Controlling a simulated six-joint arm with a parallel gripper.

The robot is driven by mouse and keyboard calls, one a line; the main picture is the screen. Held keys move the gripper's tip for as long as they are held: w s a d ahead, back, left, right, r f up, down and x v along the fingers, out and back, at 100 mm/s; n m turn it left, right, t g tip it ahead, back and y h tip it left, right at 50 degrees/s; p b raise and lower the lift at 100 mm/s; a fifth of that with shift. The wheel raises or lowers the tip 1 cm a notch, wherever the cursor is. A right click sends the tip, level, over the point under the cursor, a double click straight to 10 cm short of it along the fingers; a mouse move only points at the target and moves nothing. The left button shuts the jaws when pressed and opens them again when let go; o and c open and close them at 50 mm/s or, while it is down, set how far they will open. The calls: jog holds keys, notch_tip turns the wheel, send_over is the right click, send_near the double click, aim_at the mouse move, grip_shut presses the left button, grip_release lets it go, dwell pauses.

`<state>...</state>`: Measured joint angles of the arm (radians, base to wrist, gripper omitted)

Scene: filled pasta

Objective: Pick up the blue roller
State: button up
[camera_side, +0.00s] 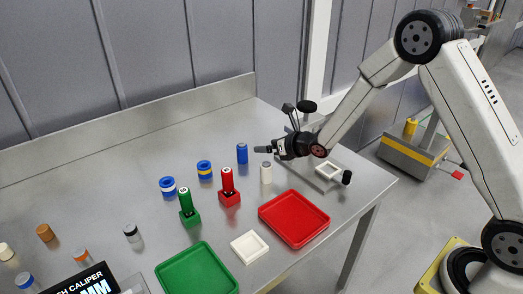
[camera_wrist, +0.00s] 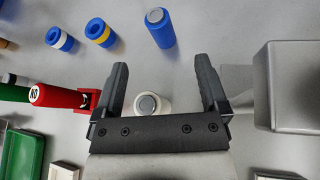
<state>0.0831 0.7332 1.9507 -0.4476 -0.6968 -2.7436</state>
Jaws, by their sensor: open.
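The blue roller (camera_side: 242,153) stands upright on the steel table, with a grey top. In the wrist view the blue roller (camera_wrist: 161,30) is ahead of the fingertips, lined up with the gap between them but not inside it. My gripper (camera_side: 261,149) is open and empty, just right of the blue roller in the side view. In the wrist view my gripper (camera_wrist: 161,66) shows both dark fingers spread apart. A white roller (camera_side: 266,173) stands below the gripper; in the wrist view the white roller (camera_wrist: 148,104) shows near the finger bases.
Blue-white (camera_side: 167,187) and blue-yellow (camera_side: 204,170) ringed pieces stand left of the roller. Red (camera_side: 228,186) and green (camera_side: 188,207) blocks with posts stand nearer the front. The table behind the roller is clear.

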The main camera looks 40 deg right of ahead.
aim_at(244, 145)
jog(key=shift+w+a+f+n+t+y, duration=0.1)
jog(key=shift+w+n+t+y, duration=0.15)
jog(key=shift+n, duration=0.35)
jog(key=shift+w+a+f+n+t+y, duration=0.15)
jog(key=shift+w+n, duration=0.1)
jog(key=shift+n, duration=0.35)
jog(key=shift+x, duration=3.35)
jog(key=shift+w, duration=0.1)
jog(key=shift+x, duration=2.55)
jog(key=shift+d, duration=0.1)
jog(key=shift+c, duration=0.2)
grip_shut()
